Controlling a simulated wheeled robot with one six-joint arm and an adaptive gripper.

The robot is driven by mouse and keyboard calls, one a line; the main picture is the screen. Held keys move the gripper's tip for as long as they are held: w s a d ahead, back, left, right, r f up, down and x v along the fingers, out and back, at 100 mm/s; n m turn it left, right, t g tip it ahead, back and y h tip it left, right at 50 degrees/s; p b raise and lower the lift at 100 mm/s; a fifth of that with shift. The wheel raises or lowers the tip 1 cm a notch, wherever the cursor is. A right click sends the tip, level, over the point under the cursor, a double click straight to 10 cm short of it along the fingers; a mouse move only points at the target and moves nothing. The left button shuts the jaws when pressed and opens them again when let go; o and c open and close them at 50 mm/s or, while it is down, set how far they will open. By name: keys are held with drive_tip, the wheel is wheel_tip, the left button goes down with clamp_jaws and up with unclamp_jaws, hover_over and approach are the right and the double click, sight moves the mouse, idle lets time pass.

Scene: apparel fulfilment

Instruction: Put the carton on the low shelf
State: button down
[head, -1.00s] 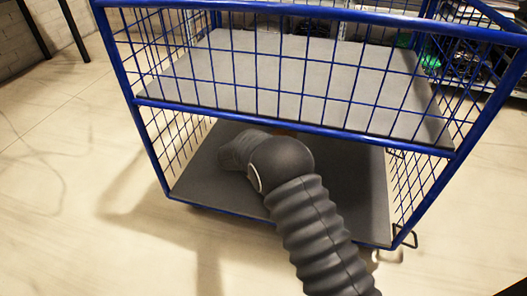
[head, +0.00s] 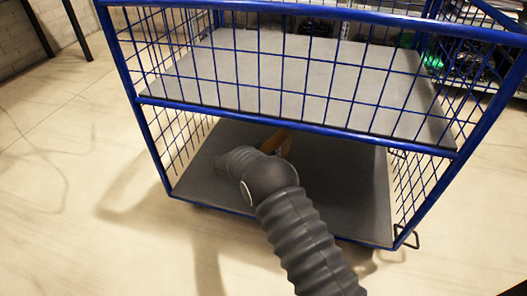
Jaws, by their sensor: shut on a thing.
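The carton (head: 285,146) shows only as a small orange-brown patch just beyond my wrist, under the front rail of the upper shelf. Most of it is hidden by my arm and that rail. My arm reaches through the open front of the blue cart into the space over the low shelf (head: 340,205), a flat dark grey board. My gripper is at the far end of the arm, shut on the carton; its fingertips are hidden. I cannot tell whether the carton touches the low shelf.
The upper shelf (head: 290,85) is empty, behind blue wire mesh. A blue rail (head: 300,128) crosses just above my wrist. Mesh sides and blue posts (head: 152,150) bound the low shelf. The visible low shelf on both sides of my arm is bare. Pale floor (head: 80,200) lies clear at left.

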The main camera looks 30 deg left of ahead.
drive_tip(key=shift+f, duration=0.1)
drive_tip(key=shift+c, duration=1.4)
unclamp_jaws()
drive_tip(key=shift+s+a+r, duration=0.1)
drive_tip(key=shift+s+r, duration=0.15)
drive_tip(key=v, duration=1.1)
drive_tip(key=shift+s, duration=0.25)
